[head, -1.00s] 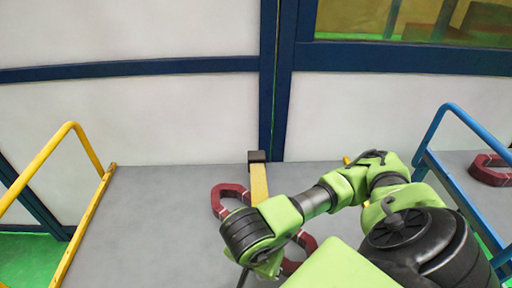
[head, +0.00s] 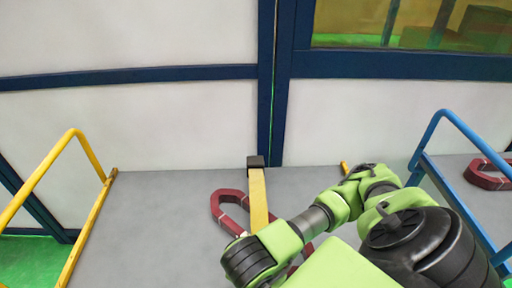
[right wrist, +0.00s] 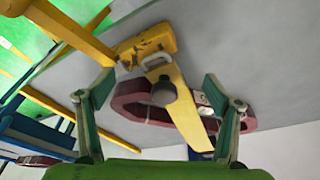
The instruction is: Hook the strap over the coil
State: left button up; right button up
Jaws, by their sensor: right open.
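The dark red coil (head: 228,203) lies on the grey table as a loop, partly hidden behind my right arm in the head view. A flat yellow strap (head: 258,197) runs from a black block (head: 256,161) at the far edge across the coil's opening. In the right wrist view the coil (right wrist: 130,106) and strap (right wrist: 186,112) lie beyond my right gripper (right wrist: 157,86). The gripper is open, its fingers either side of the strap, with nothing gripped. My left gripper is not in view.
A yellow rail (head: 78,205) stands at the left edge and a blue rail (head: 432,135) at the right. Another red coil (head: 486,181) lies beyond the blue rail. A yellow piece (right wrist: 148,45) adjoins the strap. The table left of the coil is clear.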

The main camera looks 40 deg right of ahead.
jog(key=shift+r, duration=0.15)
jog(key=p+v, duration=0.2)
jog(key=d+p+v, duration=0.1)
jog(key=p+v, duration=0.3)
jog(key=p, duration=0.1)
jog(key=shift+w+r, duration=0.25)
jog(key=shift+r, duration=0.3)
jog(key=shift+f, duration=0.1)
dwell(1.1)
